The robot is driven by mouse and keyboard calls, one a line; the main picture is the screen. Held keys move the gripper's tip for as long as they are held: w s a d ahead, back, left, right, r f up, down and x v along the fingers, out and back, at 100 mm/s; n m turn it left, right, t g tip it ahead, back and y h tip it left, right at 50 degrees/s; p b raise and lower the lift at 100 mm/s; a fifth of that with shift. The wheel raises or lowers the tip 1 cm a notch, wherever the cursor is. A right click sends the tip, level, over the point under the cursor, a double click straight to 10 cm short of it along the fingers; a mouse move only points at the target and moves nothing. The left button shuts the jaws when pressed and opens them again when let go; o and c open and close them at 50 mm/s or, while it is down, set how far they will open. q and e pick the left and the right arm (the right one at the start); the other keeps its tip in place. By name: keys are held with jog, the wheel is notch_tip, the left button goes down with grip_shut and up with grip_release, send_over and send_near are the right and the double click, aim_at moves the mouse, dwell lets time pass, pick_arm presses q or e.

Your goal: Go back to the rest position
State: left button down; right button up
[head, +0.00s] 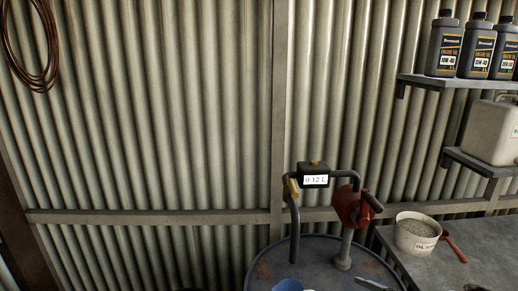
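Neither of my grippers can be made out in the head view. Below the pump, a blue object (288,285) is cut off by the bottom edge, and a grey, flat object (372,285) lies near it. I cannot tell what either is. A drum (325,257) with a dark blue-grey top carries a hand pump with a red body (350,205), a curved spout pipe and a yellow-tipped nozzle (292,187). The meter display (316,180) on the pump reads 0.12 L.
To the right, a grey bench (470,265) holds a white tub (416,232) of grey granules and a red-handled scoop (454,248). Oil bottles (478,45) stand on the upper shelf, a jerrycan (490,130) on the lower. A wire coil (30,55) hangs on the corrugated wall.

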jog(key=s+a+f+n+g+h, duration=0.1)
jog(key=s+a+f+n+g, duration=0.15)
jog(key=s+n, duration=0.5)
jog(key=s+a+f+n+g+h, duration=0.1)
jog(key=s+a+n+g, duration=0.2)
jog(key=s+n, duration=0.45)
jog(key=s+a+f+n+g+h, duration=0.15)
jog(key=s+n, duration=0.35)
jog(key=s, duration=0.5)
notch_tip(320, 180, down, 34)
jog(key=s+g+b, duration=0.2)
jog(key=b, duration=1)
jog(key=s+d+f+b, duration=0.1)
jog(key=s+f+b, duration=0.4)
jog(key=f, duration=0.8)
jog(key=s+d+f+g+b, duration=0.1)
jog(key=s+f+b, duration=0.4)
jog(key=s+f, duration=0.5)
notch_tip(320, 180, down, 3)
jog(key=shift+s+d+r+b, duration=0.15)
jog(key=shift+s+b, duration=0.05)
jog(key=shift+b, duration=0.2)
